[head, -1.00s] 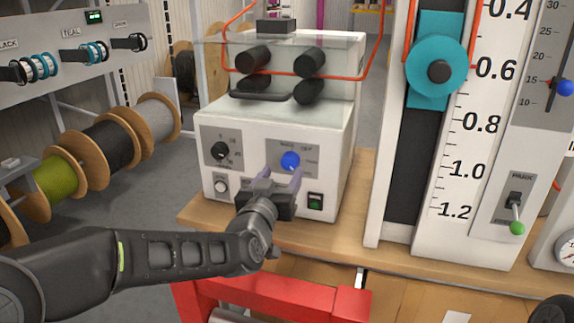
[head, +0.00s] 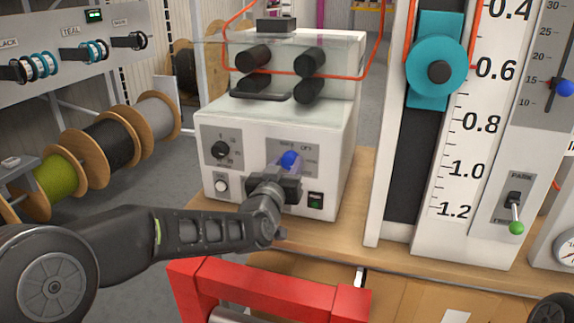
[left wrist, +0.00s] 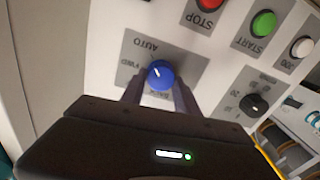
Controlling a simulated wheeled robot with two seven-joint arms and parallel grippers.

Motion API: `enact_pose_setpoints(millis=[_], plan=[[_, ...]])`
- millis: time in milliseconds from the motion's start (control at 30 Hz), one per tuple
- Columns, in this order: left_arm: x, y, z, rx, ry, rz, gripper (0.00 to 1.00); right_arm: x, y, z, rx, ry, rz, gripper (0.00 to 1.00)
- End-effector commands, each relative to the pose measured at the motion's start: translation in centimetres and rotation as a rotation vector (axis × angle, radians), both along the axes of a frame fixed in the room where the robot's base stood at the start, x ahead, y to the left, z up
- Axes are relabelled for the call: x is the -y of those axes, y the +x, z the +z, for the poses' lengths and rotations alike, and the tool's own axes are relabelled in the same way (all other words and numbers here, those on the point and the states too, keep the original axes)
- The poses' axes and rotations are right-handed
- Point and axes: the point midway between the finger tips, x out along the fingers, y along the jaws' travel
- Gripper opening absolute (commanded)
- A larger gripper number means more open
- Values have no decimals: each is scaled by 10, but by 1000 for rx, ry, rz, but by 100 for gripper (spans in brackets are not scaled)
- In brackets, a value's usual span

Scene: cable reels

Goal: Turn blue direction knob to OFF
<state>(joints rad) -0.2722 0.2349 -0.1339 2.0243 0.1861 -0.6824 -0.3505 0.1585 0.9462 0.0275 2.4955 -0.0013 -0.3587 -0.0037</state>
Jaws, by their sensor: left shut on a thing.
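The blue direction knob (head: 289,159) is on the grey label plate at the right of the white machine's front panel. In the left wrist view the blue knob (left wrist: 160,75) sits between my finger tips, with a white pointer mark on it. The words AUTO and FWD show upside down on its plate there. My left gripper (head: 284,167) is shut on the knob, and its body hides the lower part of the plate in the head view. My right gripper is not in view.
In the left wrist view a red STOP button (left wrist: 211,5) and a green START button (left wrist: 263,24) show. A red frame (head: 270,288) stands in front.

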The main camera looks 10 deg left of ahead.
Motion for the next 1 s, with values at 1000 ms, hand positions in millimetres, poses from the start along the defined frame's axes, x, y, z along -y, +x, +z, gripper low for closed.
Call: enact_pose_setpoints(millis=[1000], plan=[[-1,0,-3,-8,-131,1,0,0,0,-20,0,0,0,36]])
